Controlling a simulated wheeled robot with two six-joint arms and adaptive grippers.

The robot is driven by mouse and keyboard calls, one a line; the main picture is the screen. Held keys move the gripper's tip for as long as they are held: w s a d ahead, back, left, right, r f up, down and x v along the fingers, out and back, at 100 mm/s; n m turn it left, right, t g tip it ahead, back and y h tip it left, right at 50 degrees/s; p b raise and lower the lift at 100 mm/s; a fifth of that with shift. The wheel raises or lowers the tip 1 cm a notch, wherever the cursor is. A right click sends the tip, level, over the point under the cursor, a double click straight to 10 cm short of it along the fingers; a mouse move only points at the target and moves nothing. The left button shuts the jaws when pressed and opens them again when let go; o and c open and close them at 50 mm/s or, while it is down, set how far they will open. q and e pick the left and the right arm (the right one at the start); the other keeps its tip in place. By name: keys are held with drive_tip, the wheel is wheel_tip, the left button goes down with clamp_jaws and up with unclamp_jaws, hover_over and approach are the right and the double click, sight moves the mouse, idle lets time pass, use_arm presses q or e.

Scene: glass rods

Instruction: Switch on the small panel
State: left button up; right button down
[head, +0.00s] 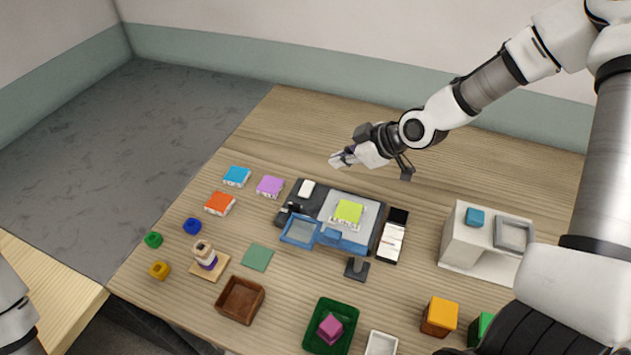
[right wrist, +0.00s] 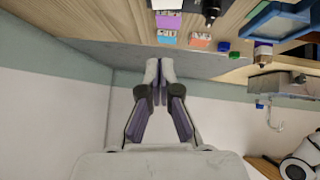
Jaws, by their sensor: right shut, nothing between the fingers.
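A dark flat unit (head: 372,215) with a pale grey top lies mid-table, with a small white piece (head: 306,188) at its back left corner. A narrow black-and-white panel (head: 392,240) lies against its right side. I cannot tell which of these is the small panel, or whether anything is lit. My right gripper (head: 341,160) is shut and empty, above the table behind the unit and apart from it. Its closed fingers also show in the right wrist view (right wrist: 160,68). My left gripper is not in view; only part of that arm shows at the lower left.
A yellow-green block (head: 348,211) sits on the unit, and a blue frame (head: 300,231) lies at its front. A black stand (head: 356,268) is in front. A white box-like stand (head: 468,242) is to the right. Coloured blocks lie left. The table's back strip is clear.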

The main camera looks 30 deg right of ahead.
drive_tip(key=p, duration=0.2)
hover_over(313, 187)
drive_tip(key=f, duration=0.6)
drive_tip(key=shift+s+a+f, duration=0.25)
drive_tip(key=shift+s+f, duration=0.05)
drive_tip(key=shift+f, duration=0.1)
drive_tip(key=f, duration=0.3)
drive_tip(key=shift+w+d+f+p, duration=0.2)
drive_tip(key=shift+w+f+p, duration=0.05)
drive_tip(key=shift+p, duration=0.15)
drive_tip(key=shift+d+f, duration=0.1)
drive_tip(key=shift+f, duration=0.25)
